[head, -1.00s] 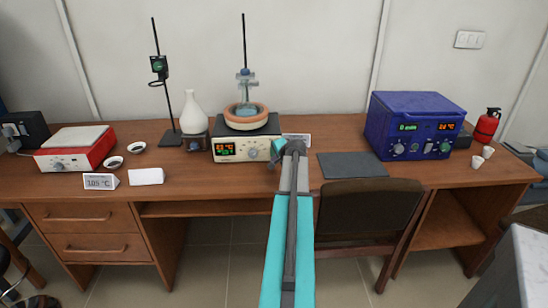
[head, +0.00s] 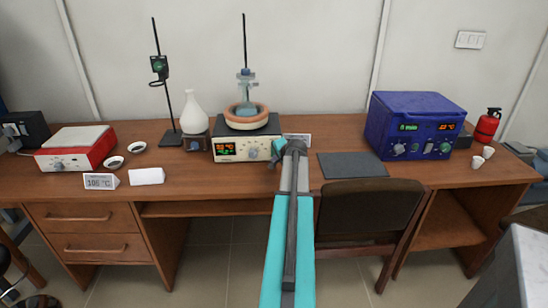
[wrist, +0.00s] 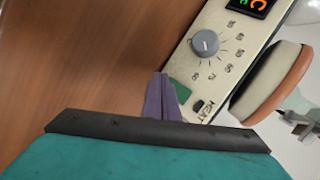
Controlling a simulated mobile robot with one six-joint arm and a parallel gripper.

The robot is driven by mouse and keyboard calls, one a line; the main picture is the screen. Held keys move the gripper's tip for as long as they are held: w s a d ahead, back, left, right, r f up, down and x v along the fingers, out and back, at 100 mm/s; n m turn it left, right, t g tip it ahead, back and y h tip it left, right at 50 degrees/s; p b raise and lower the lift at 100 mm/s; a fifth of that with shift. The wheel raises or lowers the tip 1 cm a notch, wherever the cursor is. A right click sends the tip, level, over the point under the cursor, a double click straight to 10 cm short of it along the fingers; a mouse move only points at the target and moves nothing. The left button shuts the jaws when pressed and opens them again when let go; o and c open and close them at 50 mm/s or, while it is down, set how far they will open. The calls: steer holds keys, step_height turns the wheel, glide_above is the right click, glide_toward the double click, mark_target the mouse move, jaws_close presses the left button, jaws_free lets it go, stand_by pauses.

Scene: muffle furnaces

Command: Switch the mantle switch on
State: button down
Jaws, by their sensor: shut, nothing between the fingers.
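The heating mantle's control box (head: 240,155) stands at the middle of the desk, with a lit display and a grey knob. Its panel also shows in the wrist view (wrist: 220,75), with the knob (wrist: 204,43). A green patch (wrist: 183,92) shows at the panel's end near the fingers, partly hidden by them. A small dark piece (wrist: 198,105) sits beside it; I cannot tell which is the switch or its position. My gripper (wrist: 160,76) is shut and empty, its fingertips beside the green patch. I cannot tell whether they touch. In the head view my gripper (head: 277,161) is at the box's front right.
An orange-rimmed bowl (head: 236,123) with glassware sits on the box. A white flask (head: 194,115) and a stand (head: 171,110) are to its left. A chair (head: 365,208) stands in front.

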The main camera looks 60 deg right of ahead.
steer(key=shift+w+d, duration=0.1)
steer(key=shift+d, duration=0.05)
steer(key=shift+w+d, duration=0.2)
stand_by(0.3)
steer(key=shift+w+d+f, duration=0.1)
steer(key=shift+w+d, duration=0.05)
steer(key=shift+d, duration=0.1)
stand_by(1.0)
steer(key=shift+a, duration=0.15)
steer(key=shift+s+a, duration=0.45)
stand_by(0.6)
steer(key=shift+s+a+r, duration=0.2)
steer(key=shift+s+a, duration=0.5)
steer(key=shift+a, duration=0.3)
steer(key=shift+s+a+r, duration=0.2)
steer(key=shift+s+a, duration=0.5)
steer(key=shift+a, duration=0.3)
steer(key=shift+r+p, duration=0.1)
steer(key=shift+p, duration=0.2)
